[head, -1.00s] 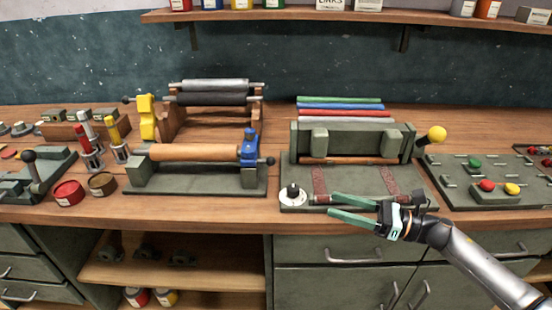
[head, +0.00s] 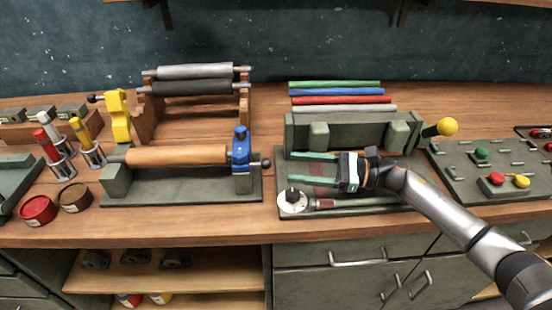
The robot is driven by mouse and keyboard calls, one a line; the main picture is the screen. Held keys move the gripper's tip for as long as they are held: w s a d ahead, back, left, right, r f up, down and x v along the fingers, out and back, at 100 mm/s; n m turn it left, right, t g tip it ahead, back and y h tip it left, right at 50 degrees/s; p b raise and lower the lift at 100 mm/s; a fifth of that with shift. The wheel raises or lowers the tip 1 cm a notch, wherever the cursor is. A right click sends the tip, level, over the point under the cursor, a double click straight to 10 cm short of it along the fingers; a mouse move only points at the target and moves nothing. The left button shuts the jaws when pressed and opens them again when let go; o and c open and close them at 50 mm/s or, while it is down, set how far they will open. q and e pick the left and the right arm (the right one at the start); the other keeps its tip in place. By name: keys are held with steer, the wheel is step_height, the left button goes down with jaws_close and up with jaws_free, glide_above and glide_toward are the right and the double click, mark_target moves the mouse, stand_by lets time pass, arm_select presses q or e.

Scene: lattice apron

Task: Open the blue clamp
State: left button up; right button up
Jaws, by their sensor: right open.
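The blue clamp (head: 241,148) stands upright at the right end of a copper-coloured roller (head: 178,156), over a grey-green end block on a flat base. A dark knob (head: 266,164) sticks out just right of it. My right gripper (head: 292,171) is open and empty, its green fingers pointing left over the neighbouring press base, a short way right of the blue clamp and not touching it. My left gripper is not in view.
A press (head: 345,131) with a yellow-knobbed lever (head: 446,127) stands behind my right gripper. A white dial (head: 293,202) sits at its front. A yellow clamp (head: 118,116) and a roller rack (head: 196,86) stand behind the copper roller. Paint cans (head: 38,209) are left.

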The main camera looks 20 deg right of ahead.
steer(key=p+x, duration=0.1)
steer(key=x, duration=0.5)
steer(key=shift+c, duration=0.3)
steer(key=shift+d, duration=0.1)
jaws_close()
stand_by(0.9)
